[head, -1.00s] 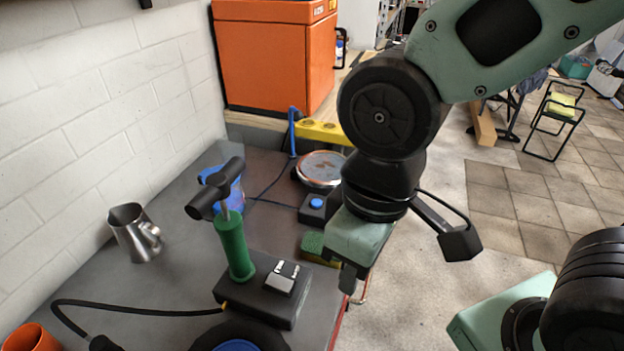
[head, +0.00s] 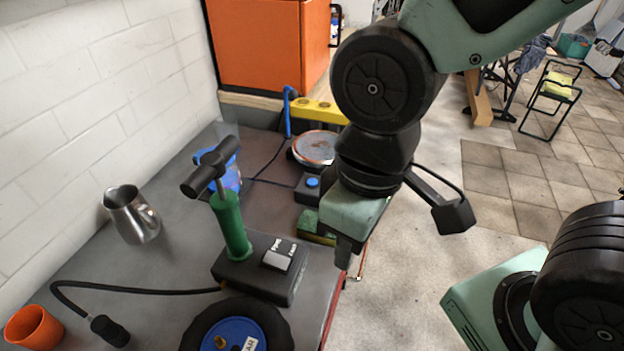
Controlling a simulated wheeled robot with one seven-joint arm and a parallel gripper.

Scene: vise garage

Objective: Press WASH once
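No label that reads WASH can be made out. A black box (head: 304,196) with a round blue button (head: 312,182) sits on the dark bench, just left of my gripper in the picture. The green hand pump (head: 231,226) stands on a black base (head: 240,279) that carries a pale switch (head: 277,261) with small lettering, perhaps PUMP. My gripper (head: 344,256) points down near the bench's right edge, right of the pump base and apart from it. Its fingers overlap in this view, so I cannot tell their opening, and nothing shows held.
A green and yellow sponge (head: 316,228) lies close behind my gripper. A round metal dish (head: 315,148), a blue container (head: 226,172), a steel jug (head: 132,215), an orange cup (head: 33,328) and a black wheel with blue hub (head: 238,340) are on the bench. An orange cabinet (head: 268,45) stands behind.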

